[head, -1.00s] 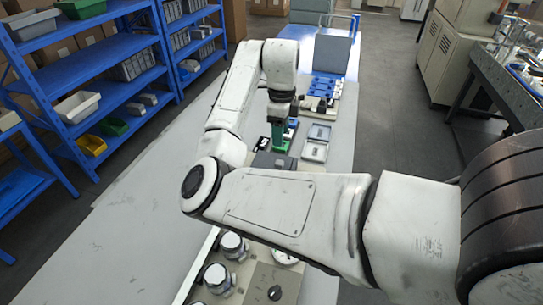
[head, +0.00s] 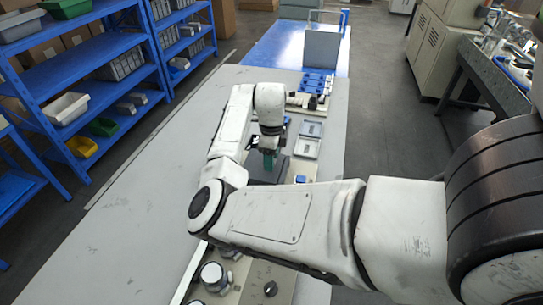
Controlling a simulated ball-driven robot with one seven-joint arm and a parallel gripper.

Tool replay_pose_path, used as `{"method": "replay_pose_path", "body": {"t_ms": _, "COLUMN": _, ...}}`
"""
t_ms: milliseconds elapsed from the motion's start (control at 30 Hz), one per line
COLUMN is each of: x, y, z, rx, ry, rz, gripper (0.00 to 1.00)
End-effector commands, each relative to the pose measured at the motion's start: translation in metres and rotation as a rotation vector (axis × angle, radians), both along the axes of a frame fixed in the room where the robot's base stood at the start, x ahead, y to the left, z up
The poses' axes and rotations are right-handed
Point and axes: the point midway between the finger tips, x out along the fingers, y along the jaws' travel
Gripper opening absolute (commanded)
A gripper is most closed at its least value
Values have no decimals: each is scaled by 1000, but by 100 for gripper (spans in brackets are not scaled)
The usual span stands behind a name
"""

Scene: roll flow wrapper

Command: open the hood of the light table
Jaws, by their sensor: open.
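A dark grey flat-topped box (head: 297,170) stands on the bench in the middle of the head view, and it may be the light table with its hood. My arm covers its near side, so I cannot tell where its hood edge or handle is. My gripper (head: 268,165), with green fingers pointing down, is over the left part of this dark box. The fingers are small here, and I cannot tell whether they touch it. They appear open, with nothing visible between them.
A pale tray with grey panes (head: 307,140) lies beyond the dark box. A blue rack (head: 315,83) stands farther back. Round metal-topped containers (head: 213,275) and a black knob (head: 270,288) are nearer. The grey bench (head: 130,220) is clear to the left. Blue shelves (head: 90,80) stand beyond.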

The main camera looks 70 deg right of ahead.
Motion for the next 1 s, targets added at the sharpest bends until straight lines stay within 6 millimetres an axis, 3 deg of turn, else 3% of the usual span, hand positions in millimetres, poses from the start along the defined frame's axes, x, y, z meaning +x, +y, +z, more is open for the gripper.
{"method": "replay_pose_path", "body": {"t_ms": 167, "x": 0, "y": 0, "z": 0, "rx": 0, "ry": 0, "rz": 0, "gripper": 52}}
{"method": "replay_pose_path", "body": {"t_ms": 700, "x": 0, "y": 0, "z": 0, "rx": 0, "ry": 1, "rz": 1, "gripper": 1}}
{"method": "replay_pose_path", "body": {"t_ms": 1000, "x": 0, "y": 0, "z": 0, "rx": 1, "ry": 1, "rz": 0, "gripper": 0}}
